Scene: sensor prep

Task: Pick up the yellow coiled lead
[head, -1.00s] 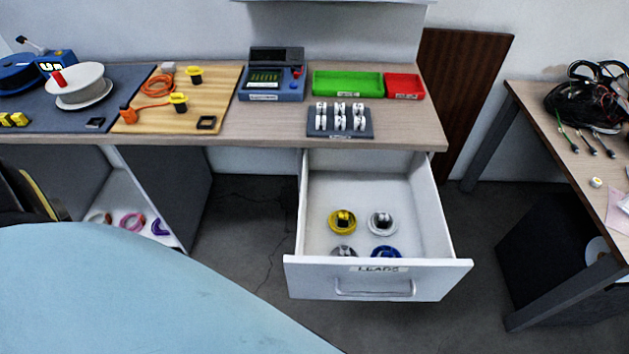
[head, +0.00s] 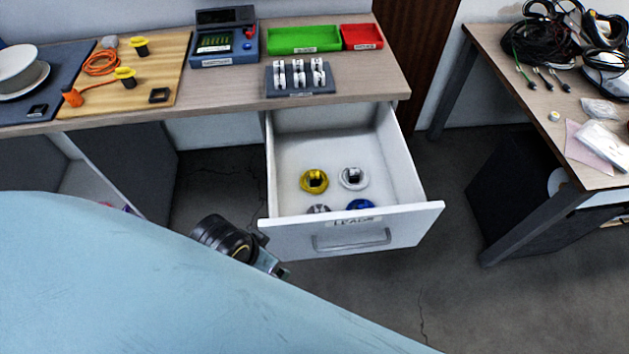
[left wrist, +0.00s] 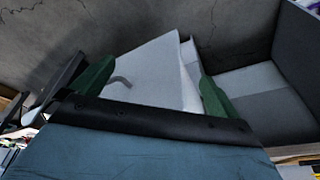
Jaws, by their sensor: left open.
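The yellow coiled lead (head: 314,181) lies in the open white drawer (head: 404,165), at the back left of a group of coils. It has a dark piece in its middle. My left gripper (head: 282,271) shows partly in the head view, low and in front of the drawer's left front corner, apart from the lead. In the left wrist view my left gripper (left wrist: 152,76) has its green fingers spread, with nothing between them. Beyond them is the drawer front (left wrist: 150,68) with its handle. The lead does not show there. My right gripper is out of view.
A white coil (head: 353,177) lies right of the yellow one. A grey coil (head: 318,209) and a blue coil (head: 360,205) are partly hidden by the drawer front (head: 352,232). The bench top (head: 235,108) overhangs the drawer's back. Another table (head: 535,100) stands at right.

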